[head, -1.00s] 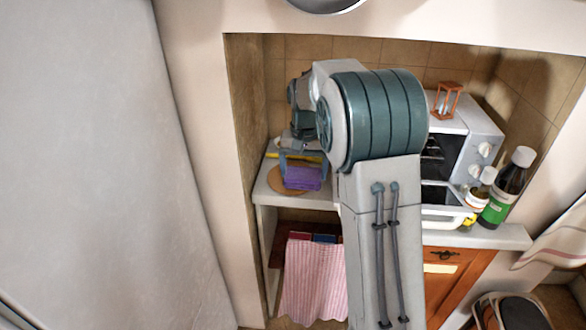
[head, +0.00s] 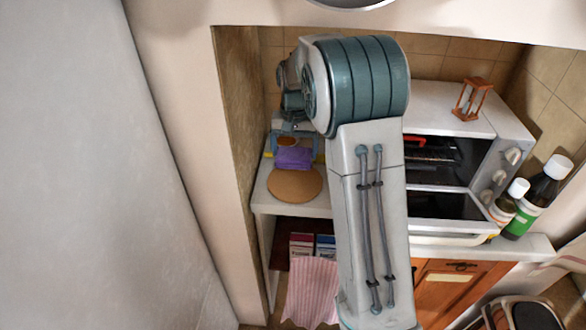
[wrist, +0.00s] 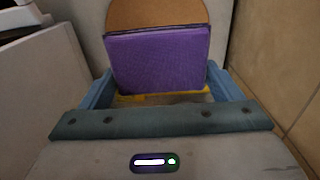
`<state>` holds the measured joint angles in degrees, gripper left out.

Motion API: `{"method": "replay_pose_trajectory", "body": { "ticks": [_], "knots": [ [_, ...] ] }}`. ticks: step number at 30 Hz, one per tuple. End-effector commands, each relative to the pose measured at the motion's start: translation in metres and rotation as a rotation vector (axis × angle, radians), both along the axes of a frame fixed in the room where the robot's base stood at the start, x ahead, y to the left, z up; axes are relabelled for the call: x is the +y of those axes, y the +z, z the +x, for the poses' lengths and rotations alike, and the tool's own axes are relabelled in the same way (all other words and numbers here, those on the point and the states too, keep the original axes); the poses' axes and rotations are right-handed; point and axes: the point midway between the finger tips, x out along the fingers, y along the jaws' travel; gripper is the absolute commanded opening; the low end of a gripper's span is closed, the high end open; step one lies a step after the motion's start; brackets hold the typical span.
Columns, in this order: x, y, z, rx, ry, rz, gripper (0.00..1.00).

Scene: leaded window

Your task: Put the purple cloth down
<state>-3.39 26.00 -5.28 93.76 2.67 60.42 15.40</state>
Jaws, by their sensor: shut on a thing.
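The purple cloth (head: 293,158) is folded into a flat rectangular pad. It is at the back left of the white counter, just behind a round wooden board (head: 295,184). In the wrist view the cloth (wrist: 160,62) fills the space between the blue fingers of my gripper (wrist: 160,80), with the board (wrist: 157,14) beyond it. My gripper (head: 292,140) is shut on the cloth. I cannot tell whether the cloth touches the counter. My arm hides part of the counter to the right.
An open toaster oven (head: 440,150) stands right of my arm, with a wooden hourglass (head: 473,98) on top. Two bottles (head: 540,196) stand at its right. A side wall (head: 240,120) bounds the left. A striped towel (head: 313,288) hangs below the counter.

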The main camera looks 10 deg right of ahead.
Motion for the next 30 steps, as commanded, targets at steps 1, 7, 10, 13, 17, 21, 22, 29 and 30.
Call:
{"method": "replay_pose_trajectory", "body": {
  "ticks": [1, 7, 10, 13, 17, 21, 22, 29, 30],
  "knots": [
    [-0.001, -0.009, 0.0, 0.004, -0.003, 0.0, 0.6],
    [-0.002, -0.032, 0.0, 0.001, -0.004, -0.001, 0.6],
    [-0.001, -0.045, -0.001, 0.002, -0.002, 0.0, 0.6],
    [-0.001, -0.059, 0.0, 0.003, -0.001, -0.001, 0.6],
    [0.0, -0.068, 0.0, -0.001, 0.001, 0.0, 0.6],
    [0.001, -0.069, 0.0, -0.001, 0.001, 0.0, 0.6],
    [0.001, -0.069, 0.0, -0.001, 0.002, 0.0, 0.6],
    [0.001, -0.071, 0.0, -0.001, 0.001, 0.0, 0.99],
    [0.001, -0.071, 0.0, -0.001, 0.001, 0.0, 1.0]
  ]
}}
